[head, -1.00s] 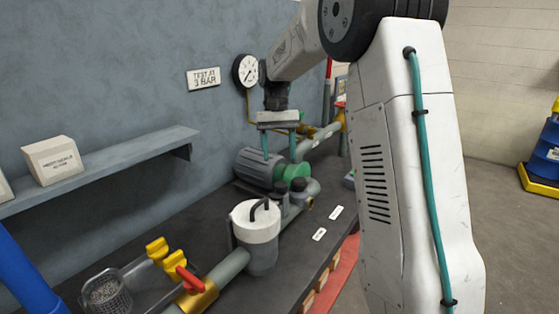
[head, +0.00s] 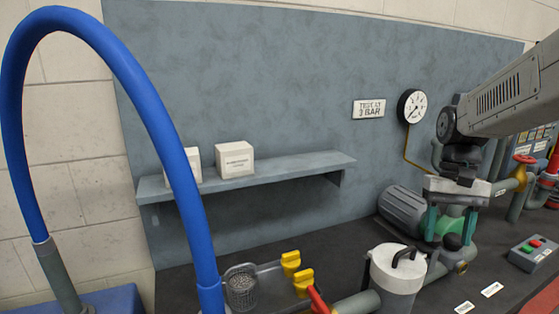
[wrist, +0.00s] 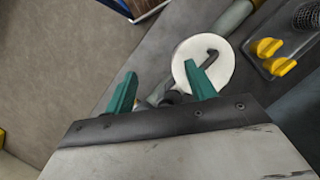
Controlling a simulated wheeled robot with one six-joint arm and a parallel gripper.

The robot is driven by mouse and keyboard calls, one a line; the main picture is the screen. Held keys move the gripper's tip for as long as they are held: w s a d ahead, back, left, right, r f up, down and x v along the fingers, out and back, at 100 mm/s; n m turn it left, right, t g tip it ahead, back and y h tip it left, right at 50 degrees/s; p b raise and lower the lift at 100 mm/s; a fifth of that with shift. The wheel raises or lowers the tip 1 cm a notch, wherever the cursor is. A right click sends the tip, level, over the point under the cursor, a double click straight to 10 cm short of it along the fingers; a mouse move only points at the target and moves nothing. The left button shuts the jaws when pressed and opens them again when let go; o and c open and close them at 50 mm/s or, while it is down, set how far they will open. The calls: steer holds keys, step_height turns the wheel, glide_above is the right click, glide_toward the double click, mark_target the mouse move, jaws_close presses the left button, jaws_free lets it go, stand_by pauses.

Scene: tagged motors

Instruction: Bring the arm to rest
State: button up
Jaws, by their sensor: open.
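My gripper (head: 451,226) is open, its two teal fingers pointing down and apart, with nothing visible between them. In the head view it hangs over the bench, in front of the grey motor (head: 402,209) with a green end. The picture does not settle its exact height above the pump parts. In the wrist view my gripper (wrist: 160,76) shows both fingers, with the white-lidded pot (wrist: 214,62) behind the right one. The same white-lidded pot (head: 396,272) stands left of and nearer than the gripper in the head view. My arm reaches in from the right.
A blue hose (head: 150,115) arches at the left. A shelf (head: 290,168) carries white boxes (head: 234,158). A gauge (head: 412,106) is on the wall. A wire basket (head: 240,288), yellow handles (head: 291,263) and a button box (head: 533,252) sit on the bench.

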steer(key=s+a+n+t, duration=0.1)
steer(key=s+a+t, duration=0.1)
steer(key=s, duration=0.8)
steer(key=s+a+n+t+h, duration=0.1)
steer(key=s+a, duration=0.4)
steer(key=s, duration=0.5)
steer(key=shift+s+a+r+n+t, duration=0.3)
steer(key=shift+r+n+t, duration=0.2)
steer(key=shift+t, duration=0.2)
